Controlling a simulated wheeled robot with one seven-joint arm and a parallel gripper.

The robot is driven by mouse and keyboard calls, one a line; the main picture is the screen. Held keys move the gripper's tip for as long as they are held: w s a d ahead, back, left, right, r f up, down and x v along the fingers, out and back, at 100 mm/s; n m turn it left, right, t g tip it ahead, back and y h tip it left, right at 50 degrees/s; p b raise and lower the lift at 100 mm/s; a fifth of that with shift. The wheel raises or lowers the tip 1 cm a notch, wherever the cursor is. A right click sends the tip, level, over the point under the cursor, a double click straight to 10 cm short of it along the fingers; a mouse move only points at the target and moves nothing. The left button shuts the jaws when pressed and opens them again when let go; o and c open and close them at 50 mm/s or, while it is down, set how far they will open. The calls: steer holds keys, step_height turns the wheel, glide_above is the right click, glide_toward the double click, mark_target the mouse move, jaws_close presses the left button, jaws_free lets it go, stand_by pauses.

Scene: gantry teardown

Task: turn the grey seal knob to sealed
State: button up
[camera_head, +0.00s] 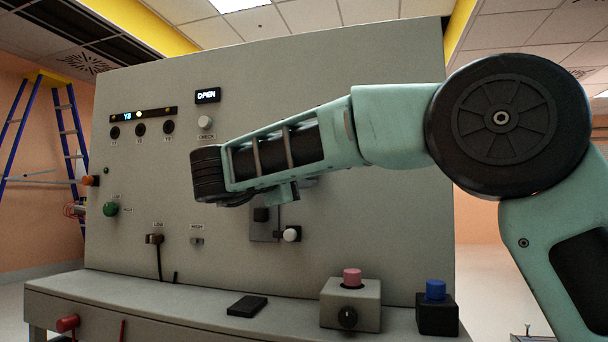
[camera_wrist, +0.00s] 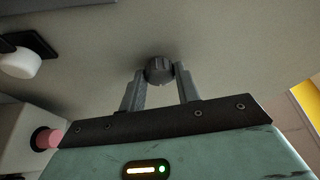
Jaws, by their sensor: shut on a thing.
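The grey seal knob (camera_wrist: 159,69) shows in the wrist view, round and ribbed, on the grey panel. My gripper (camera_wrist: 160,80) has a finger on each side of it and is shut on it. How far the knob is turned cannot be told. In the head view my forearm and wrist reach in from the right across the panel (camera_head: 330,70); the fingers and the grey knob cannot be made out there. A small display (camera_head: 207,95) on the panel reads "OPEN".
A white knob (camera_head: 291,234) sits low on the panel near my wrist; it also shows in the wrist view (camera_wrist: 20,62). A pink-topped box (camera_head: 350,304) and a blue-topped black block (camera_head: 437,315) stand on the ledge. A black slab (camera_head: 247,306) lies left of them.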

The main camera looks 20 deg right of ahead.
steer(key=shift+f, duration=0.1)
steer(key=o, duration=1)
steer(key=p+v, duration=0.3)
steer(key=v, duration=1.4)
steer(key=shift+a, duration=0.2)
